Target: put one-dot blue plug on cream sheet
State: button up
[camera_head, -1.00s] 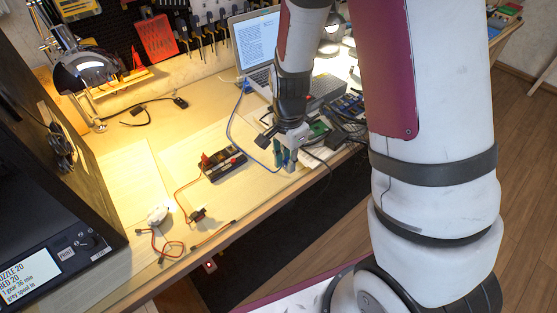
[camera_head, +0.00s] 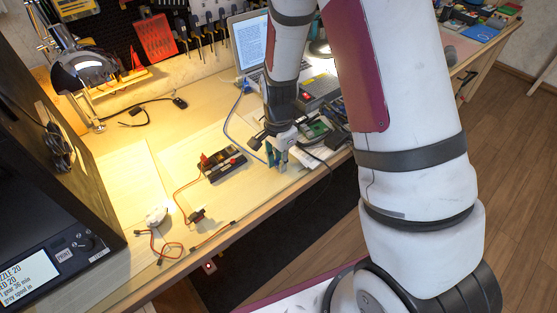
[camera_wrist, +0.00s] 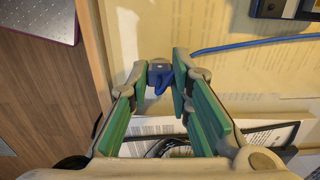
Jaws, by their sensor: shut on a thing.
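The blue plug (camera_wrist: 160,78) shows between my fingertips in the wrist view. My gripper (camera_wrist: 164,74) is shut on it, with the green finger pads on either side. A small pale mark shows on its top, but I cannot count dots clearly. In the head view my gripper (camera_head: 279,166) is low over the front right of the table and hides the plug. A cream sheet with faint lines of print (camera_wrist: 245,75) spreads under and right of the plug in the wrist view. I cannot tell whether the plug touches it.
A blue cable (camera_wrist: 255,43) runs right from behind my finger. A black device with red parts (camera_head: 222,164) lies left of my gripper. Circuit boards (camera_head: 318,127) and dark cables crowd the right. The table's front edge is close; a laptop (camera_head: 252,45) stands behind.

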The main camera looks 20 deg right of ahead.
jog(key=o, duration=0.8)
jog(key=shift+o, duration=0.2)
notch_tip(320, 180, up, 13)
jog(key=p, duration=0.1)
jog(key=s+r+n+t, duration=0.1)
jog(key=s+r+n, duration=0.6)
jog(key=s+r, duration=0.45)
jog(key=s+r+n+t, duration=0.1)
jog(key=s+r+n, duration=0.1)
jog(key=s, duration=0.5)
jog(key=s+r+n+t, duration=0.1)
jog(key=s+r+n, duration=0.2)
jog(key=s+n, duration=0.2)
jog(key=shift+s+d+r, duration=0.15)
jog(key=shift+s+r, duration=0.15)
jog(key=shift+s, duration=0.6)
jog(key=shift+t, duration=0.6)
notch_tip(320, 180, up, 5)
jog(key=p, duration=0.4)
jog(key=shift+r, duration=0.1)
